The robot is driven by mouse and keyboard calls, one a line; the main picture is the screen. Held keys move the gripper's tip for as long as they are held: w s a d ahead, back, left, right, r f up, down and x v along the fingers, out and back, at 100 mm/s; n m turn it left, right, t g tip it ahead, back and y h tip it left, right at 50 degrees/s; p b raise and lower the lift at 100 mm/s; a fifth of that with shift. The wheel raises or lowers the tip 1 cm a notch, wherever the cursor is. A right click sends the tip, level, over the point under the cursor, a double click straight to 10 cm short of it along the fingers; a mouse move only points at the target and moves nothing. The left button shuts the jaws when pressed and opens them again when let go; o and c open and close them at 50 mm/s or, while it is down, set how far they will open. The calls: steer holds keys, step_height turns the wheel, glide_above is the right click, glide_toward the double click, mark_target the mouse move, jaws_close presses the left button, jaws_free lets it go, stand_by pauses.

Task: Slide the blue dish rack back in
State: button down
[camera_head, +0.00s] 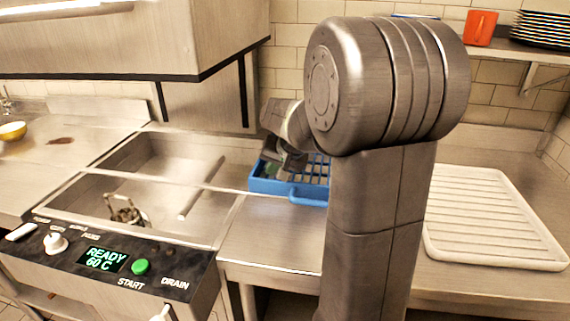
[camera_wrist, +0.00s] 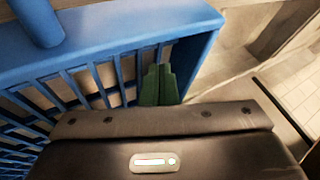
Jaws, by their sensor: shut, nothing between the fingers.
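The blue dish rack (camera_head: 268,187) sits on the steel counter at the right edge of the open washer basin. My arm hides its right part. In the wrist view the rack (camera_wrist: 110,38) shows its blue rim and slatted bars at upper left. My gripper is at the rack's left end in the head view. In the wrist view its green fingers (camera_wrist: 158,84) are shut together and empty, close to the inner corner of the rack's rim. I cannot tell whether they touch it.
The washer basin (camera_head: 150,160) has its hood (camera_head: 130,40) raised above it. A control panel (camera_head: 105,262) reads READY 60 C. A white ribbed drainboard (camera_head: 490,225) lies at the right. A yellow bowl (camera_head: 12,131) stands far left.

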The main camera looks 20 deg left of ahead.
steer(key=shift+s+a, duration=0.2)
steer(key=shift+a, duration=0.55)
